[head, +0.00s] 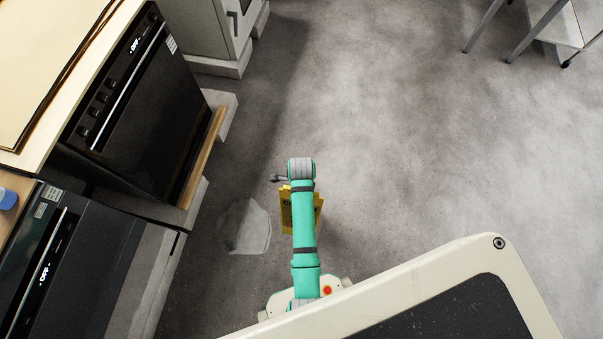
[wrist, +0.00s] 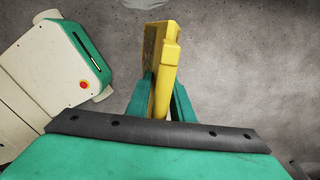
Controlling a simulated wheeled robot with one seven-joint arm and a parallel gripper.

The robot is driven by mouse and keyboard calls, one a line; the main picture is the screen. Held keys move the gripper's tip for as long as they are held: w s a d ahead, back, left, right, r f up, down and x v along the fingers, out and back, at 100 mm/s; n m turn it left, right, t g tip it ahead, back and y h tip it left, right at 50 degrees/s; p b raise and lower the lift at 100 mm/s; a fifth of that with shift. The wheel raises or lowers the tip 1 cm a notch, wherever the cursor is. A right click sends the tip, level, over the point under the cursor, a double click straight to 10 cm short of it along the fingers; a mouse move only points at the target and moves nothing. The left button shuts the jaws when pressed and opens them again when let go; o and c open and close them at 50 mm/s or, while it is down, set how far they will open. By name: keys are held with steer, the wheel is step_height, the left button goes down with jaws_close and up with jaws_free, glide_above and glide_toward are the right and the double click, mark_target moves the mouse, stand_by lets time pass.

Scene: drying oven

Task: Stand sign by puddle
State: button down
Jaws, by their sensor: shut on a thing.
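A yellow sign (head: 286,208) shows in the head view, partly hidden under my green arm. The puddle (head: 246,228) is a pale, wet-looking patch on the floor just left of the sign. In the wrist view my gripper (wrist: 162,100) is shut on the yellow sign (wrist: 168,45), with a green finger on each side of it. The sign's far end points away from the gripper. I cannot tell whether its lower edge touches the floor. In the head view the fingers are hidden behind the arm.
Black ovens (head: 140,115) on a low plinth line the left side. A grey cabinet (head: 215,25) stands at the back left. A metal-legged table (head: 555,25) stands at the top right. The grey floor (head: 420,130) in the middle and right is clear.

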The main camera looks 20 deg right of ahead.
steer(key=shift+w+d+f, duration=0.2)
steer(key=shift+w+f, duration=0.2)
steer(key=shift+f, duration=0.15)
steer(key=shift+w+d+f, duration=0.2)
steer(key=shift+w+f, duration=0.2)
steer(key=shift+f, duration=1.55)
steer(key=c, duration=1.5)
jaws_free()
steer(key=shift+s+f, duration=0.1)
steer(key=shift+c, duration=0.2)
step_height(320, 180, up, 12)
